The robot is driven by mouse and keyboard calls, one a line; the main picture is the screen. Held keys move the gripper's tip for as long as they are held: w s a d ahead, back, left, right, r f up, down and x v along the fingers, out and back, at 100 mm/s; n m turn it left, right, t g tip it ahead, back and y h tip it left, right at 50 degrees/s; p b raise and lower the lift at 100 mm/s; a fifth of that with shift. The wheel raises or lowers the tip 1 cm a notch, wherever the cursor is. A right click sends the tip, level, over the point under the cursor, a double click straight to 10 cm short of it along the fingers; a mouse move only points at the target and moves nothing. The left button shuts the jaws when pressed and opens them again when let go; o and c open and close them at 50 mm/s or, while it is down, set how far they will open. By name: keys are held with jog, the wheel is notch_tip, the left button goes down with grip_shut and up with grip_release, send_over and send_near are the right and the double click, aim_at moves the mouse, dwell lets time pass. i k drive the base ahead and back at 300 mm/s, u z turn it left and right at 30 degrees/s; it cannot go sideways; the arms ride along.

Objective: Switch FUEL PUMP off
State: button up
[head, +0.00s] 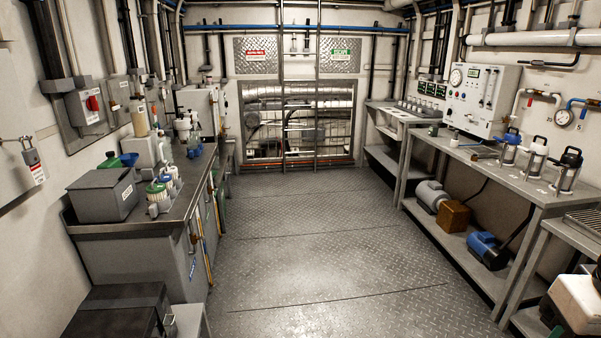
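No switch can be read as FUEL PUMP; the labels are too small at this distance. A grey switch box with a red rotary handle (92,103) is on the left wall. A white control panel (482,92) with a round gauge, a small green display and several controls is on the right wall. A sloped grey console (412,110) with a row of small controls stands at the back right. Which of these carries the FUEL PUMP switch, and its position, I cannot tell. My gripper is not in view.
The metal floor (300,255) between the benches is clear. The left bench (135,218) holds a grey box (102,194) and bottles. The right bench (490,173) holds several pump-topped containers. A ladder (300,110) stands before the back frame. A black case (118,310) is at the front left.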

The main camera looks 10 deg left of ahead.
aim_at(92, 104)
jog(key=i, duration=1.8)
jog(key=u, duration=1.35)
jog(key=i, duration=1.25)
jog(key=u, duration=0.95)
